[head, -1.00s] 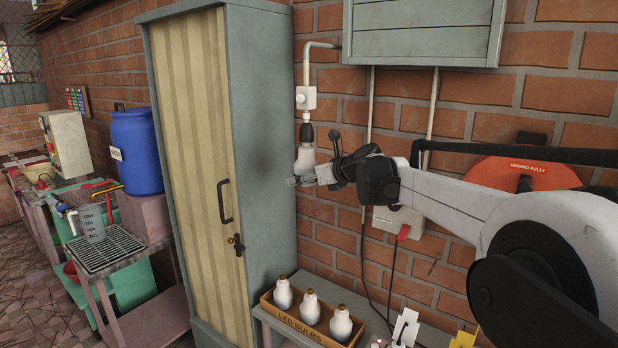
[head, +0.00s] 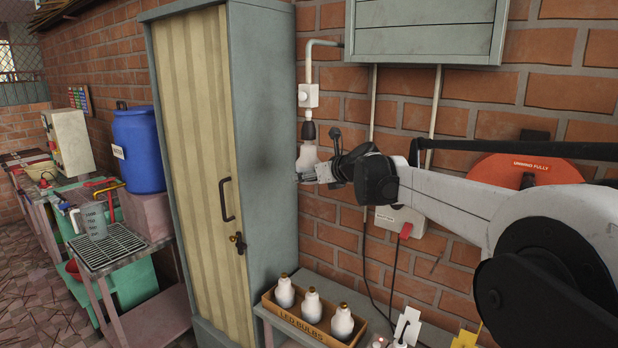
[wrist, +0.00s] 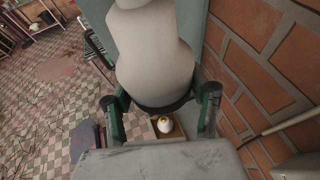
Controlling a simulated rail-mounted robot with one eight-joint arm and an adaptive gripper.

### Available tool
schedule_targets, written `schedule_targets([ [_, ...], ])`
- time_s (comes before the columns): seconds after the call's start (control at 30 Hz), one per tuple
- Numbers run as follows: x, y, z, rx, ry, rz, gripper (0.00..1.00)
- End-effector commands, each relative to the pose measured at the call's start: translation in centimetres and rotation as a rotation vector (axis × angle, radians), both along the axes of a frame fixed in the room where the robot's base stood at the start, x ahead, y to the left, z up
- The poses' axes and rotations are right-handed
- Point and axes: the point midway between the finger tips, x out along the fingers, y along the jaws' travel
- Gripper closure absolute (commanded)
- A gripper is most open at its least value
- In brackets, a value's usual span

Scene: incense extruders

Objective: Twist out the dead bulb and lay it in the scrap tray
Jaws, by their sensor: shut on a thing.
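The bulb (head: 306,158), white and pear-shaped, hangs below a black lampholder (head: 308,132) on the conduit beside the tall cabinet. My gripper (head: 316,172) is at its lower part from the right and is shut on it. In the wrist view the bulb (wrist: 155,55) fills the space between the two fingers, one on each side. The bulb's neck still meets the holder in the head view; how far it is screwed in cannot be told. No tray that I can identify as the scrap tray shows.
A cardboard box of LED bulbs (head: 285,318) with several white bulbs stands on a bench below. The tall cabinet (head: 262,150) is close left of the bulb, the brick wall (head: 450,100) behind. A grey switch box (head: 400,220) and cables are lower right.

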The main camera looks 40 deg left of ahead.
Motion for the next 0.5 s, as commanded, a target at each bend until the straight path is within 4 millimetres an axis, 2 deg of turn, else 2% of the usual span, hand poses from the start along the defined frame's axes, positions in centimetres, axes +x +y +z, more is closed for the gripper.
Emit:
schedule_targets([
  [0.5,-0.07,0.04,-0.06,-0.001,-0.001,-0.068,0.67],
])
